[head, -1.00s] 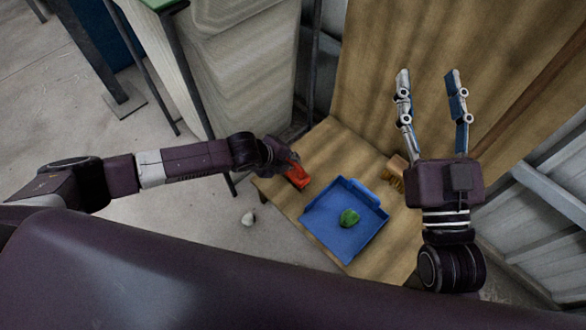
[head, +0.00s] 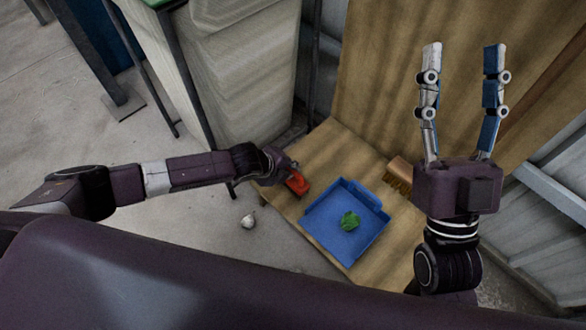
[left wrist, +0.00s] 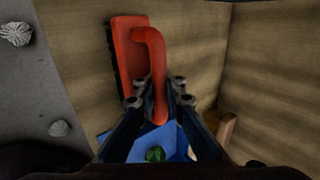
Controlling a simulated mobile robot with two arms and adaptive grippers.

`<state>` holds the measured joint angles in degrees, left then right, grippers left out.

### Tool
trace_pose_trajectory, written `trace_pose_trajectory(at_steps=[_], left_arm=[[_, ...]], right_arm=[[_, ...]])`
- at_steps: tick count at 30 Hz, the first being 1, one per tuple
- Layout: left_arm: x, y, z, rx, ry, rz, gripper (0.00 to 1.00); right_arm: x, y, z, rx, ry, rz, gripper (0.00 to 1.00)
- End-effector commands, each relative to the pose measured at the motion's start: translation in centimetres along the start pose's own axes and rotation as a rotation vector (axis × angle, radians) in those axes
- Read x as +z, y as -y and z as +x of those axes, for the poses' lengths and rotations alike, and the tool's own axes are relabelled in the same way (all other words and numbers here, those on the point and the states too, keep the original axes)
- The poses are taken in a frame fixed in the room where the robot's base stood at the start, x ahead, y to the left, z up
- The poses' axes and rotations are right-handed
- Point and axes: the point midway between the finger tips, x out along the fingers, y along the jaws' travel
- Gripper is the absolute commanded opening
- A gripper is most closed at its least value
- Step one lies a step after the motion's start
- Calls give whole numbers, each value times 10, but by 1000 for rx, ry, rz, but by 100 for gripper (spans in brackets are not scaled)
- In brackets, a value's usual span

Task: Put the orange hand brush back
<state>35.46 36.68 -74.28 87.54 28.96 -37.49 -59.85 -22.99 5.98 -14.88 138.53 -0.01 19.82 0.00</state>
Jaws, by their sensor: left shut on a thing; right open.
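The orange hand brush (head: 298,183) is at the left side of the wooden board, left of the blue tray. In the left wrist view the brush (left wrist: 130,45) shows its orange back, loop handle and dark bristles along the left edge. My left gripper (head: 284,168) is shut on its handle; the fingers (left wrist: 158,98) close around the handle's lower end. I cannot tell whether the brush touches the board. My right gripper (head: 462,60) is open and empty, raised at the right with its fingers pointing up in the picture.
A blue tray (head: 318,238) holds a green crumpled thing (head: 349,221). A wooden brush (head: 398,176) with tan bristles lies beyond it on the wooden board (head: 335,140). A whitish lump (head: 248,221) lies on the floor. A pale stack (head: 240,60) stands at the back left.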

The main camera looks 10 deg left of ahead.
Motion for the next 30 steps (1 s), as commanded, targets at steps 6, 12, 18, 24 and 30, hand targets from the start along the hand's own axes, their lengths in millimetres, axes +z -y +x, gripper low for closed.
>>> trace_pose_trajectory(at_steps=[6, 12, 18, 24, 30], left_arm=[[0, -2, 2, 0, 0, 0, 17], [0, -2, 2, 1, 0, 0, 27], [0, -2, 2, 2, 0, 0, 27], [0, 0, -7, 2, 0, -1, 27], [0, 1, -24, 1, 0, -2, 27]], right_arm=[[-4, 0, 0, 0, -17, 0, 49], [-4, 0, 0, 0, -16, 0, 49], [-3, 0, 0, 0, -15, 0, 49], [14, -1, 1, 3, 68, -2, 49], [50, -6, -4, 10, 241, -10, 49]])
